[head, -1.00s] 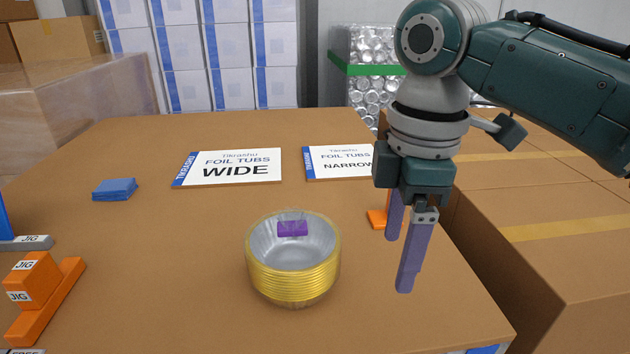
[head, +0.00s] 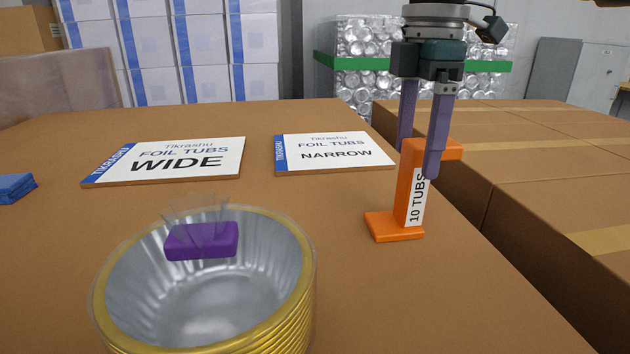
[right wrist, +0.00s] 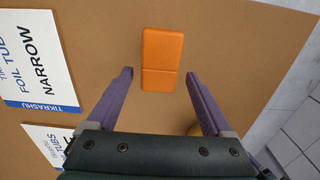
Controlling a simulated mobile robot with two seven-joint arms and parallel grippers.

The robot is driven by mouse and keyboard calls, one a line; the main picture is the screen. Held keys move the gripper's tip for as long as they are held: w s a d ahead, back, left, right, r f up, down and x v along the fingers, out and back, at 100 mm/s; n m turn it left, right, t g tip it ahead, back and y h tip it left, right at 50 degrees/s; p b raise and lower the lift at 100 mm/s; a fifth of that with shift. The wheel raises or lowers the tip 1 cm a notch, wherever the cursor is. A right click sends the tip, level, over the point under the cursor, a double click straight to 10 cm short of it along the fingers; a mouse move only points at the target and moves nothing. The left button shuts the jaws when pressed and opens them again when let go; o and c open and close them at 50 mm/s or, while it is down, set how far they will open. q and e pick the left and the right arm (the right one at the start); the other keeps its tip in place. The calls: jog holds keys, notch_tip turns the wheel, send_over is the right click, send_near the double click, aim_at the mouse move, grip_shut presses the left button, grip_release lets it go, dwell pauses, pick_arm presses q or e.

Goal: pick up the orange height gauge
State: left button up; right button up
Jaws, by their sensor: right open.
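The orange height gauge (head: 409,190) stands upright on the table near its right edge, with a flat foot, a tall post labelled "10 TUBS" and an arm at the top pointing right. My right gripper (head: 418,163) points down at the top of the gauge, its purple fingers apart. In the head view one finger is in front of the post and the other behind it. In the right wrist view, the gauge (right wrist: 162,50) shows from above, between and beyond the open fingertips (right wrist: 159,73), with gaps on both sides. My left gripper is not in view.
Signs "WIDE" (head: 170,160) and "NARROW" (head: 335,152) lie behind. A blue item (head: 16,188) is at left. Cardboard boxes (head: 540,200) line the table's right side.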

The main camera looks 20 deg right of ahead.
aim_at(414, 175)
jog(key=f, duration=0.4)
jog(key=shift+d+f, duration=0.2)
jog(key=shift+f, duration=0.15)
jog(key=shift+c, duration=0.2)
grip_shut()
